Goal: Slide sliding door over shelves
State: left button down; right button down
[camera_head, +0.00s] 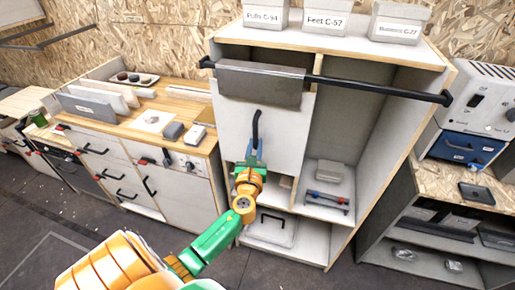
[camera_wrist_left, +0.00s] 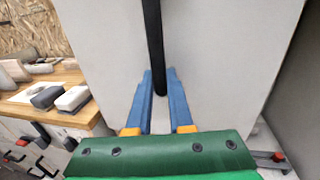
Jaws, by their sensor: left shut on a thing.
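The sliding door (camera_head: 285,130) is a pale flat panel below a black rail (camera_head: 345,85) on the shelf cabinet. It covers the upper left of the cabinet, and the right shelves (camera_head: 345,120) are uncovered. Its black upright handle (camera_head: 255,128) also shows in the left wrist view (camera_wrist_left: 153,40). My left gripper (camera_head: 251,152) is at the handle's lower end. In the left wrist view its blue fingers (camera_wrist_left: 160,82) are on both sides of the handle, shut on it. The door surface (camera_wrist_left: 225,50) fills much of that view. My right gripper is not in view.
Labelled boxes (camera_head: 325,18) stand on top of the cabinet. A wooden-topped workbench (camera_head: 165,100) stands left, and a bench with machines (camera_head: 475,105) stands right. A grey box (camera_head: 330,171) is on the right shelf.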

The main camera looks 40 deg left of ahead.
pick_arm(q)
jog(key=shift+s+a, duration=0.15)
jog(key=shift+a, duration=0.2)
jog(key=c, duration=0.7)
grip_release()
jog(key=shift+f, duration=0.1)
jog(key=shift+c, duration=0.2)
jog(key=v, duration=0.7)
jog(key=shift+b, duration=0.35)
